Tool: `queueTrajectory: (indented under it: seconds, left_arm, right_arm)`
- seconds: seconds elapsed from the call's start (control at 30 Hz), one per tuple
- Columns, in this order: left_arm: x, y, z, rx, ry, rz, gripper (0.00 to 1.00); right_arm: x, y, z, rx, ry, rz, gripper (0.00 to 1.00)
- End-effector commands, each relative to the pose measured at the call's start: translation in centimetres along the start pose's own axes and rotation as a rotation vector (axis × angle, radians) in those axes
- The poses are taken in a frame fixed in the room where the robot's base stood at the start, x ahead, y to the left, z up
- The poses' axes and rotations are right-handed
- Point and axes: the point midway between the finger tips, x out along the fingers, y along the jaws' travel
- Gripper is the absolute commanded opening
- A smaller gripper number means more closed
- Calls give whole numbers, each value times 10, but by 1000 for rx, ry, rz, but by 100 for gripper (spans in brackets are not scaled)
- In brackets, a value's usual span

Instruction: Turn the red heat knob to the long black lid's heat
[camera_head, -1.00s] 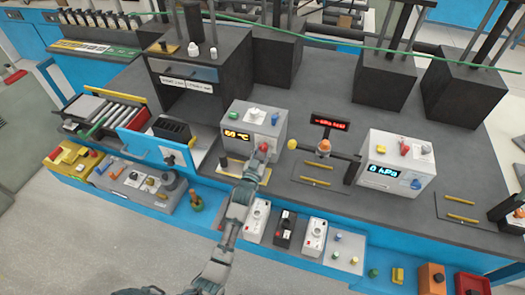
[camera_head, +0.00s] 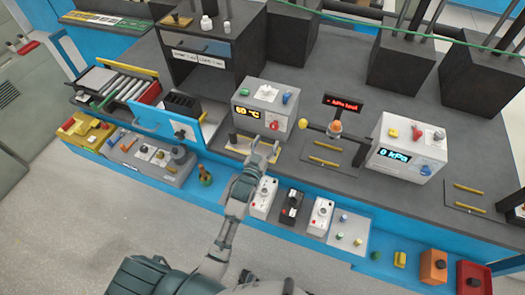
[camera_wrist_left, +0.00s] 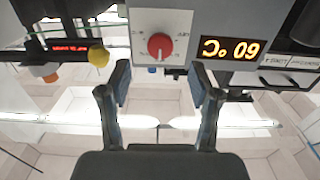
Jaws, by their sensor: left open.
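The red heat knob (camera_head: 274,126) is on the front of a grey box (camera_head: 266,97) with an orange display (camera_head: 247,114) reading 60 °C. In the left wrist view the picture is upside down: the red knob (camera_wrist_left: 160,46) has a pale pointer mark, and the display (camera_wrist_left: 230,48) shows the same number. My left gripper (camera_head: 266,150) is open and empty in front of the box, a little apart from the knob. In the wrist view its fingers (camera_wrist_left: 160,82) stand on either side of the knob's line. I cannot make out a long black lid for certain. My right gripper is not in view.
A yellow ball (camera_head: 303,124) on a dark bar stands right of the box. A blue-fronted drawer (camera_head: 160,122) holding a black block (camera_head: 182,105) stands open at left. Small switch boxes (camera_head: 291,206) line the blue front ledge below my arm. A kPa box (camera_head: 408,147) stands right.

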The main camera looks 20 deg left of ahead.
Motion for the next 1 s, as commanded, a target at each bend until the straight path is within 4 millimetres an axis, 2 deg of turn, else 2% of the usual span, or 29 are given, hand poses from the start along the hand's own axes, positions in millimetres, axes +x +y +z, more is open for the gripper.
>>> queueTrajectory:
  seconds: [0.1, 0.3, 1.0]
  left_arm:
    - [-23, 0, 1, 0, -3, 0, 63]
    - [-43, 0, 1, 0, -2, 0, 63]
    - [-45, 0, 1, 1, -1, 0, 63]
  right_arm:
    - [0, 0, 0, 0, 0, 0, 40]
    - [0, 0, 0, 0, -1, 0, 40]
    - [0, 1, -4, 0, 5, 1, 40]
